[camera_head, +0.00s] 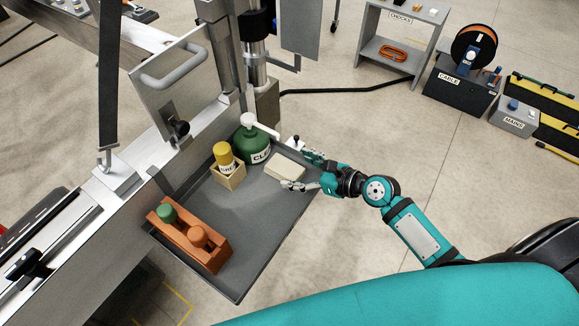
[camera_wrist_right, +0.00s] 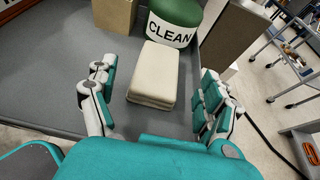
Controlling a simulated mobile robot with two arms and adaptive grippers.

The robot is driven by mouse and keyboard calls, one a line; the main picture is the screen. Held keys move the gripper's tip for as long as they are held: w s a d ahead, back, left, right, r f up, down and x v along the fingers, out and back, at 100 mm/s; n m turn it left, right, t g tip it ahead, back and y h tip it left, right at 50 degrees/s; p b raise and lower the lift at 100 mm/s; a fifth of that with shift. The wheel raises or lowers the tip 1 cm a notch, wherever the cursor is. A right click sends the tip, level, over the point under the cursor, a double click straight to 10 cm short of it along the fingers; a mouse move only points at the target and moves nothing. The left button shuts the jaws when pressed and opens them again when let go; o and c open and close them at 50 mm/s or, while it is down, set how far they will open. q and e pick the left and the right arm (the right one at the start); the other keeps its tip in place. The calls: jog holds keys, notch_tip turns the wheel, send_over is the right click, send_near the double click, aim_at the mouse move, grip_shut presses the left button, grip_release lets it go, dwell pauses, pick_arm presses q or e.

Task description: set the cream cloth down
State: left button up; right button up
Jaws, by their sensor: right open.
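The cream cloth (camera_head: 285,166) lies folded on the grey tray (camera_head: 240,283), near its right back side. In the right wrist view the cloth (camera_wrist_right: 154,75) lies flat in front of the green bottle marked CLEAN. My right gripper (camera_head: 303,172) is open, with its fingers apart on either side of the cloth's near end. In the right wrist view the fingers of my right gripper (camera_wrist_right: 155,100) show clear gaps to the cloth on both sides. My left gripper is not in view.
The green CLEAN bottle (camera_head: 250,146) stands just behind the cloth. A yellow-capped bottle in a tan box (camera_head: 229,174) stands to its left. An orange caddy (camera_head: 190,240) with green and orange items sits at the tray's near left. Bare tray lies between them.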

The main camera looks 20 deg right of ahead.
jog(key=b+v, duration=0.1)
jog(key=v, duration=0.7)
jog(key=s+d+f+n+g+h, duration=0.1)
jog(key=s+d+f+n+h, duration=0.2)
jog(key=f, duration=0.7)
jog(key=s+d+f+n+g+h, duration=0.1)
jog(key=s+d+f+n+g, duration=0.2)
jog(key=f, duration=0.7)
jog(key=s+d+f+n+h, duration=0.25)
jog(key=f+n, duration=0.25)
jog(key=f, duration=0.6)
jog(key=s+a+f+n+g, duration=0.2)
jog(key=s+f+n, duration=0.3)
jog(key=s, duration=0.3)
jog(key=s+a+f+n+g+h, duration=0.1)
jog(key=s+a+f+n+g, duration=0.1)
jog(key=s+f+n, duration=0.4)
jog(key=s+a+f+n+g+h, duration=0.1)
jog(key=s+a+f+n, duration=0.2)
jog(key=s+f+n, duration=0.3)
jog(key=s+n, duration=0.3)
jog(key=s, duration=0.2)
jog(key=shift+s+g, duration=0.35)
jog(key=shift+g, duration=0.05)
